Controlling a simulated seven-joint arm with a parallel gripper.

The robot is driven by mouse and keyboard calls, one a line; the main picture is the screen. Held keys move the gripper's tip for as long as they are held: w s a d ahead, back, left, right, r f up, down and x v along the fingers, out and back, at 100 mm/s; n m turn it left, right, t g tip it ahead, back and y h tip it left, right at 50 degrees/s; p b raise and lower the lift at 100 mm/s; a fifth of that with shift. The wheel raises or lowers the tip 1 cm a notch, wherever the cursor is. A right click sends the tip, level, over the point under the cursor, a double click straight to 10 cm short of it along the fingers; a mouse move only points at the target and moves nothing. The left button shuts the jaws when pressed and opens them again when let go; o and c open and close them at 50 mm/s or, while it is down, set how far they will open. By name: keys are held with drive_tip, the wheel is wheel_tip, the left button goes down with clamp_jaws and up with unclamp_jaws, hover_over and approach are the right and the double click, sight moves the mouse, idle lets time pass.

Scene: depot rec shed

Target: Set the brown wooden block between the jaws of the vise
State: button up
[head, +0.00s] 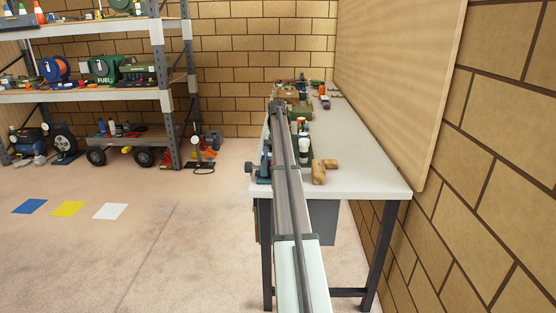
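A brown wooden block (319,172) lies near the front of the workbench, just right of my arm. It looks stepped or made of two pieces; I cannot tell which. A blue-grey vise (263,168) is at the bench's front left edge, with a dark round handle end sticking out to the left. My arm covers part of the vise, so its jaws and the gap between them cannot be made out. My arm reaches from the bottom of the head view up over the bench. My gripper cannot be made out; the arm hides that area.
The light workbench (362,172) has free room on its right side. A white and dark upright item (304,145) stands close beyond the block. Several small things crowd the far end. A tan board (395,85) and brick wall border the right. Shelving (85,95) stands left.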

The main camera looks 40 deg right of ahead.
wheel_tip(320, 180, up, 10)
drive_tip(key=shift+d, duration=0.25)
idle(0.3)
